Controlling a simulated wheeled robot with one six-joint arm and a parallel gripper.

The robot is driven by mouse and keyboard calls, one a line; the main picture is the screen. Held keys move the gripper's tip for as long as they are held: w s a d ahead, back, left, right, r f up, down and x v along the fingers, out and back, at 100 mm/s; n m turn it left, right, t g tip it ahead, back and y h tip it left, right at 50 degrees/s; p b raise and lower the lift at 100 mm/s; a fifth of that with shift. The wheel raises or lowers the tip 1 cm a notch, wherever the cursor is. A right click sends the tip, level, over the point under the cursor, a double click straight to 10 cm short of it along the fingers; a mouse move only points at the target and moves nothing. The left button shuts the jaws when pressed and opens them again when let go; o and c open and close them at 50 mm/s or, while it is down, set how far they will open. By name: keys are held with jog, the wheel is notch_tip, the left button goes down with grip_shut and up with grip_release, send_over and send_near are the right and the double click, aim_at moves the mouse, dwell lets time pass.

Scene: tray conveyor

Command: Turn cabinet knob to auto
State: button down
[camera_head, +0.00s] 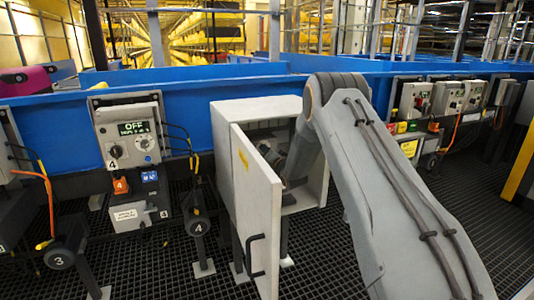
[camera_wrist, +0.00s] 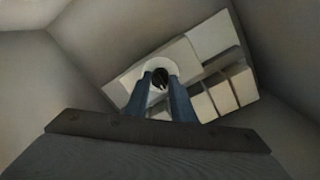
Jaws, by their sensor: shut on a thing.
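The grey cabinet (camera_head: 262,107) stands in the middle of the head view with its door (camera_head: 254,200) swung open toward me. My arm reaches into it and hides most of the inside. In the wrist view, a panel (camera_wrist: 212,38) with pale blocks is on the cabinet's back wall. The dark knob (camera_wrist: 158,78) sits on a round white plate (camera_wrist: 176,66) on that panel. My gripper (camera_wrist: 160,82) has its two blue fingers closed on the knob, one on each side. The knob's marks are not readable, so its setting cannot be told.
A control box (camera_head: 130,135) with a display reading OFF stands left of the cabinet. The open door, with its black handle (camera_head: 256,258), is close beside my arm. A blue conveyor wall (camera_head: 60,130) runs behind. More control boxes (camera_head: 450,97) stand at the right.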

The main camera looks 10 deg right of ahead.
jog(key=shift+d+m+y, duration=0.1)
jog(key=shift+m+y, duration=0.2)
jog(key=shift+m, duration=3.7)
jog(key=c, duration=1.5)
grip_release()
jog(key=v, duration=0.7)
jog(key=shift+s+r, duration=0.1)
jog(key=shift+s, duration=0.3)
